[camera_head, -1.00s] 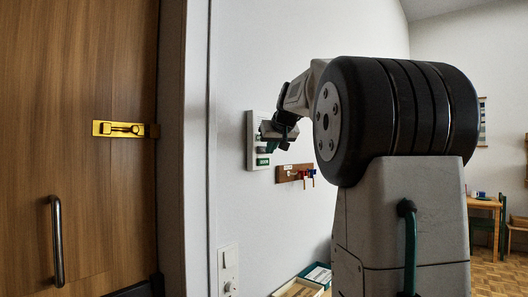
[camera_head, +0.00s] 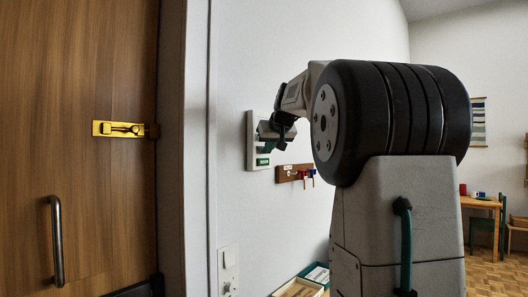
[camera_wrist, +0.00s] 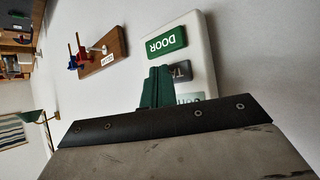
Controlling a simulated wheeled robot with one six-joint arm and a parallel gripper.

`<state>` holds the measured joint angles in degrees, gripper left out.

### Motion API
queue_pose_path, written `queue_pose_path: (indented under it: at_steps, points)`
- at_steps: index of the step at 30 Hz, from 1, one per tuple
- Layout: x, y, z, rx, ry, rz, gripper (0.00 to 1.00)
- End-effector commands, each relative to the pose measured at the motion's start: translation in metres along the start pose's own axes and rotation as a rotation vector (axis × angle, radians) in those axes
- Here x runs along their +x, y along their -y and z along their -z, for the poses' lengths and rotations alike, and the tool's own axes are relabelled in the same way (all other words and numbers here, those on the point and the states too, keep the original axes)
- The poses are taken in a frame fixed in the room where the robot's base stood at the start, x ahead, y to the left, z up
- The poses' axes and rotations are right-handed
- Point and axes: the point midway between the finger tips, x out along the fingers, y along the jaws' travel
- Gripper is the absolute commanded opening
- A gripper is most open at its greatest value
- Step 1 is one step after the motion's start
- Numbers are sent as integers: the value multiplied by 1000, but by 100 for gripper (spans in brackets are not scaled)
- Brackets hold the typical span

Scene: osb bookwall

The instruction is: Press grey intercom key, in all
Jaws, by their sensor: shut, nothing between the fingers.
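The intercom (camera_head: 251,160) is a pale panel on the white wall right of the door frame; it also shows in the wrist view (camera_wrist: 203,40). In the wrist view it carries a green key marked DOOR (camera_wrist: 166,42), a grey key (camera_wrist: 181,70) with a partly hidden label beginning with T, and a paler labelled part (camera_wrist: 190,98) mostly covered by my gripper. My gripper (camera_wrist: 157,88) is shut and empty, its green fingers at the panel beside the grey key. Whether the fingertips touch anything I cannot tell. In the head view my gripper (camera_head: 268,144) hides the panel's middle.
A wooden key rack (camera_head: 290,173) with red and blue hanging pieces is right of the intercom. A wall switch (camera_head: 228,270) is lower down. The wooden door (camera_head: 80,200) with brass bolt (camera_head: 118,129) is at left. Open boxes (camera_head: 305,282) lie below, a table (camera_head: 480,203) at far right.

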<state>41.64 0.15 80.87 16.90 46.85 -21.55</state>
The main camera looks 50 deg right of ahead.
Motion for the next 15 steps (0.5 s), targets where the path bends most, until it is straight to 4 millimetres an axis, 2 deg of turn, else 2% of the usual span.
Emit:
queue_pose_path:
  at_steps: [15]
  points:
    - [-12,-8,-8,0,0,0,0]
